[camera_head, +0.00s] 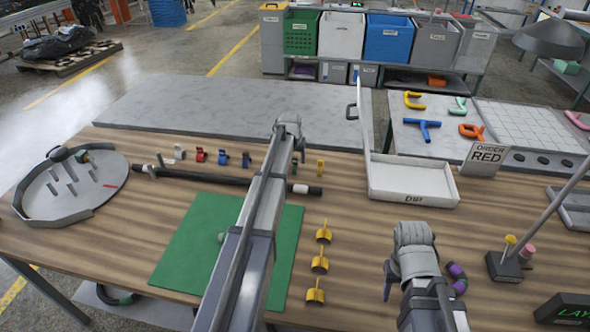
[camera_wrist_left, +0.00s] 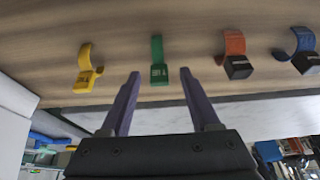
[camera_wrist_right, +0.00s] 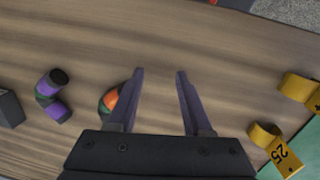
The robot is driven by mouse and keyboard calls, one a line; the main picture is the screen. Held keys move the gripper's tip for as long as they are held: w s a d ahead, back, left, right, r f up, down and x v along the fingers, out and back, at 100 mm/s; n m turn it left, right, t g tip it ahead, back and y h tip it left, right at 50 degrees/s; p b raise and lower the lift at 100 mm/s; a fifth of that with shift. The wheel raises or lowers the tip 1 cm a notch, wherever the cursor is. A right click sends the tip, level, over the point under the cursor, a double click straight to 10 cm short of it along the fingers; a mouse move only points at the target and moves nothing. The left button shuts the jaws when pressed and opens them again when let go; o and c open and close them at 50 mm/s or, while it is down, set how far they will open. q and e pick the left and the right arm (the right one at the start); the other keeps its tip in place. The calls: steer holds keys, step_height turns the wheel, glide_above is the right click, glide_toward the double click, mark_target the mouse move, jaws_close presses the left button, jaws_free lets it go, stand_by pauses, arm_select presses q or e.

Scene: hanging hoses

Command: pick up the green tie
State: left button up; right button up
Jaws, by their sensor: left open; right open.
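The green tie (camera_wrist_left: 157,58) stands on the wooden table (camera_wrist_left: 200,50) in the left wrist view, between a yellow tie (camera_wrist_left: 86,72) and an orange tie (camera_wrist_left: 236,52). In the head view the green tie (camera_head: 294,166) shows small just right of my left arm. My left gripper (camera_wrist_left: 160,73) is open and empty, with the green tie in line with the gap between its fingertips; I cannot tell the exact distance. In the head view my left arm hides the orange tie. My right gripper (camera_wrist_right: 160,72) is open and empty above the table's right part.
A blue tie (camera_wrist_left: 302,50) stands farther along the row. A black hose (camera_head: 230,180) lies in front of the row, with a green mat (camera_head: 185,245) nearer. Yellow clips (camera_head: 319,262) and a purple-ended hose piece (camera_head: 457,278) lie near my right gripper. A white tray (camera_head: 410,198) stands at right.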

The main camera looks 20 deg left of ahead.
arm_select(q)
steer(key=shift+f, duration=0.15)
jaws_close()
stand_by(0.4)
